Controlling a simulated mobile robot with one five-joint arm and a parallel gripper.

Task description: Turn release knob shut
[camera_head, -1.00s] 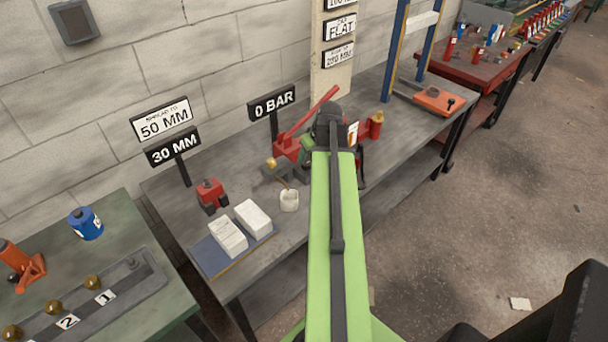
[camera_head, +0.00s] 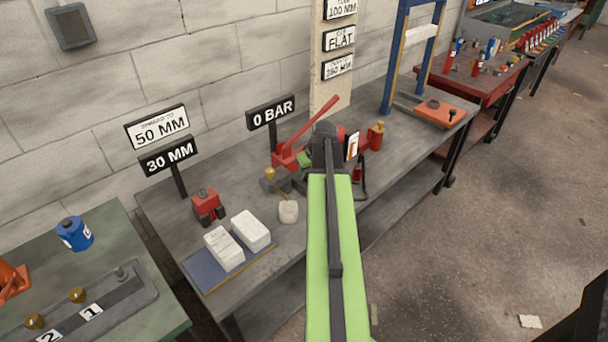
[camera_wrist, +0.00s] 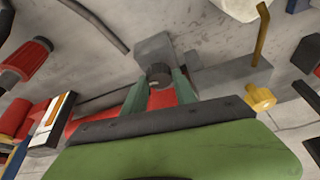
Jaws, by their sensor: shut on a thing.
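The release knob (camera_wrist: 158,76) is a small dark round knob on a grey block in the wrist view. My gripper (camera_wrist: 158,88) has its two green fingers on either side of the knob and is shut on it. In the head view my gripper (camera_head: 303,168) is partly hidden behind my arm, beside the red pump (camera_head: 287,156) with its raised red handle. The knob is hidden there. A sign (camera_head: 271,112) behind the pump reads 0 BAR.
A brass fitting (camera_wrist: 259,97) sits close to my gripper. White blocks (camera_head: 251,230) on a blue plate, a red tool (camera_head: 207,206) and a small white piece (camera_head: 288,211) lie to the left. A red cylinder (camera_head: 376,136) stands to the right.

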